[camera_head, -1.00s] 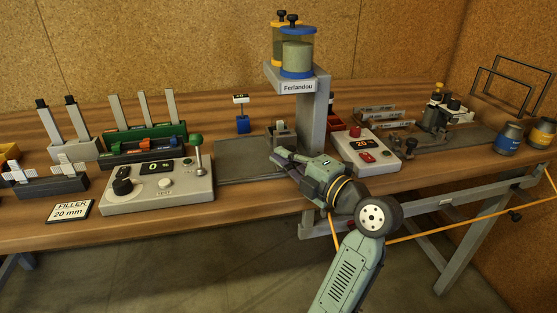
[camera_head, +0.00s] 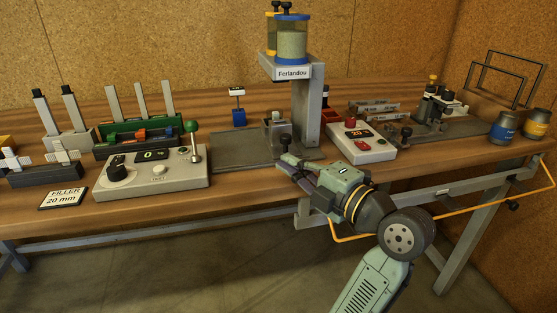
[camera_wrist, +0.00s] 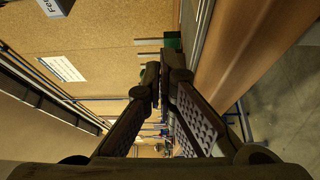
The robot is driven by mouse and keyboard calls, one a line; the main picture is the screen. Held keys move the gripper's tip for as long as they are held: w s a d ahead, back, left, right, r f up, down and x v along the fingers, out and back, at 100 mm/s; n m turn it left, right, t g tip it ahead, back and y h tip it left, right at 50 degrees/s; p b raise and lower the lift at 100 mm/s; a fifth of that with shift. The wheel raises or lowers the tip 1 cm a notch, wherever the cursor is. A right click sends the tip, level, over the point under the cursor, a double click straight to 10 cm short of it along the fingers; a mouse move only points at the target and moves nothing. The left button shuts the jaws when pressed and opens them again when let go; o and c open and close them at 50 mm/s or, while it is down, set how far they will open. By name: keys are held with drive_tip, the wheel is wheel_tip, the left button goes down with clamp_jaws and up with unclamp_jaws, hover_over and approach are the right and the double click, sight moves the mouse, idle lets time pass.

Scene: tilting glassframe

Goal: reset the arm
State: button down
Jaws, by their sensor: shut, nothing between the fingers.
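My gripper (camera_head: 284,160) is at the front edge of the wooden workbench (camera_head: 250,193), in front of the Ferlandou column. Its fingers are shut and point to the left and slightly up. In the wrist view, the two fingers (camera_wrist: 163,85) converge with nothing between them. My arm reaches in from the lower right in the head view. A dark knob at the column's base shows just above the fingertips; I cannot tell whether they touch it.
The Ferlandou dispenser (camera_head: 293,72) stands behind my gripper. A control box with a green-knobbed lever (camera_head: 155,178) is left; another box with red buttons (camera_head: 361,139) is right. Blue and yellow jars (camera_head: 504,127) stand far right. The floor before the bench is free.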

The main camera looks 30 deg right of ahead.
drive_tip(key=shift+s, duration=0.45)
